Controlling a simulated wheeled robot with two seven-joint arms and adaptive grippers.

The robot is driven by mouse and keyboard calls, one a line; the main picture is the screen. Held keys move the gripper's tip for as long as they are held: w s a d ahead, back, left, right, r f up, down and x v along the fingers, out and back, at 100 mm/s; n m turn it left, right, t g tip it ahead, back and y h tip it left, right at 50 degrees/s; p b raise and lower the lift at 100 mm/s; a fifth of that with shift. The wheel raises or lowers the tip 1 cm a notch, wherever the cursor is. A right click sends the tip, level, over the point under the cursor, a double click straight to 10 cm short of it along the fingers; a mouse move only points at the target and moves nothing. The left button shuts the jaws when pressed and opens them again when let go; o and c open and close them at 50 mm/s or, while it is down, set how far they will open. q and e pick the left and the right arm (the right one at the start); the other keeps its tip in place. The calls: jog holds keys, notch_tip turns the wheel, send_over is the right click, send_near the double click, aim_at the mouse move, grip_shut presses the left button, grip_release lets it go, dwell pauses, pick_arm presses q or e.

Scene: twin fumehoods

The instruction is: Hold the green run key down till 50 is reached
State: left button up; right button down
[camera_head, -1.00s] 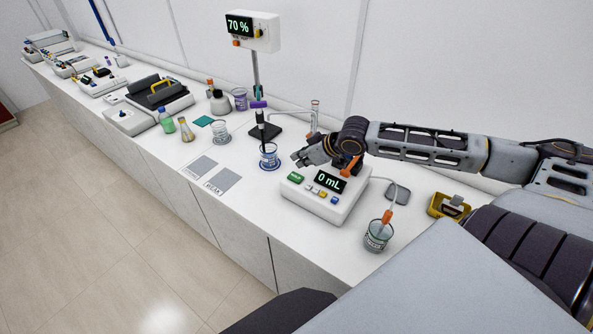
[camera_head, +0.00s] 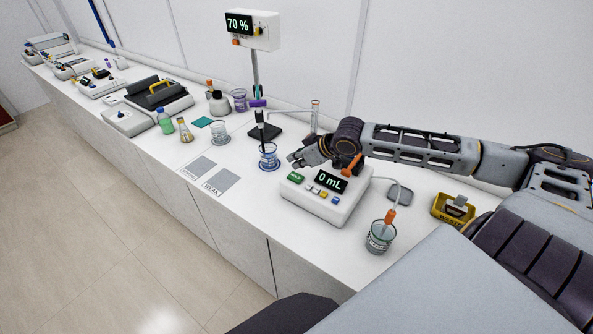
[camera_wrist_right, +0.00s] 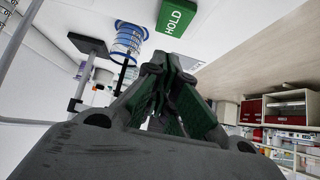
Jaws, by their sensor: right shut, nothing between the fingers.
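The white dosing unit (camera_head: 316,207) stands on the bench, and its display (camera_head: 331,182) reads 0 mL. Its green key (camera_head: 296,177) is at the left front of its top. The key also shows in the right wrist view (camera_wrist_right: 176,17), marked HOLD. My right gripper (camera_head: 291,160) is shut and empty, with its fingertips near and just behind the green key in the head view. In the wrist view the fingertips (camera_wrist_right: 160,62) appear apart from the key. My left gripper is not in view.
A blue-marked beaker (camera_head: 269,158) stands just left of the gripper under a probe. A beaker with an orange-topped tube (camera_head: 380,237) is at the unit's right front. A yellow bin (camera_head: 452,209) is further right. A raised display (camera_head: 239,24) reads 70 %.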

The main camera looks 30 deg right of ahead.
aim_at(296, 177)
jog(key=shift+f, duration=1.8)
jog(key=shift+f, duration=0.1)
